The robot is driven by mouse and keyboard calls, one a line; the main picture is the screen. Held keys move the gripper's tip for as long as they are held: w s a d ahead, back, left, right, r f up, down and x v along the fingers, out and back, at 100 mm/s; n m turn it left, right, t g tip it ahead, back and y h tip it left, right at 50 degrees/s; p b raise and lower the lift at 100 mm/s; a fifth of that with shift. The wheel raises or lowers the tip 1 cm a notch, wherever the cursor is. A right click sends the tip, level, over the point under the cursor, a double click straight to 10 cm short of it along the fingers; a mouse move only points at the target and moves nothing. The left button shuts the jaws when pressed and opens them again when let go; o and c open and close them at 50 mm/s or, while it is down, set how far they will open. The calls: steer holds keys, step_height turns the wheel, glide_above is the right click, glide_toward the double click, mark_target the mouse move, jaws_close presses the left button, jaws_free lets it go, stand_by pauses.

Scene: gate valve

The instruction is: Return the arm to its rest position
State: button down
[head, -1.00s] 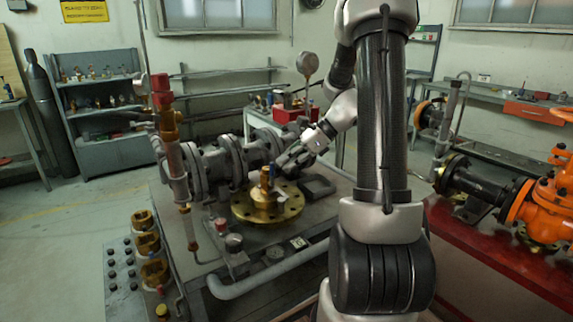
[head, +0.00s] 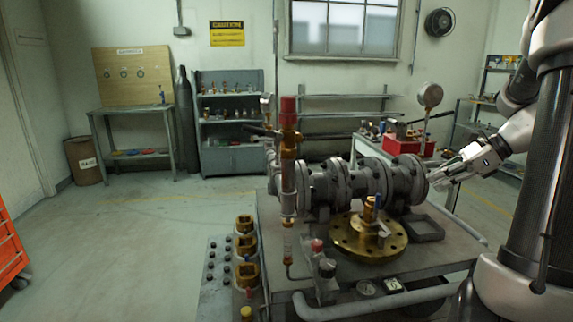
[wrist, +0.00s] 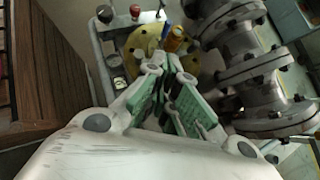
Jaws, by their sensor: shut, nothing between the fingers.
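My gripper (head: 441,184) is at the right in the head view, raised to the right of the grey flanged pipe valve (head: 375,182) and apart from the brass flange. In the wrist view my gripper (wrist: 172,66) shows its green-padded fingers close together with nothing between them. The brass flange (head: 347,238) with its upright brass stem and blue tip lies on the grey bench (head: 440,245). The brass flange (wrist: 142,42) and the grey pipe flanges (wrist: 248,70) also show beyond my fingers in the wrist view.
A red-topped vertical pipe (head: 289,150) stands at the bench's left. A gauge (head: 430,95) rises behind the valve near a red toolbox (head: 402,146). Brass fittings (head: 246,250) stand at the front left. The floor at left is open, with an orange cabinet (head: 8,250) at the edge.

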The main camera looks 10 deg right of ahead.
steer(key=s+f+n+g+h, duration=0.3)
steer(key=s+n+h, duration=0.1)
steer(key=s+n, duration=0.65)
steer(key=s+a+r+n+t+h, duration=0.2)
steer(key=s+a+r+n+h, duration=0.2)
steer(key=s+a+r+n, duration=0.3)
steer(key=s+a+n, duration=0.2)
steer(key=a+n, duration=0.2)
steer(key=n, duration=0.2)
steer(key=shift+a+r+t, duration=0.15)
steer(key=shift+a+t, duration=0.15)
steer(key=shift+a, duration=0.05)
stand_by(0.3)
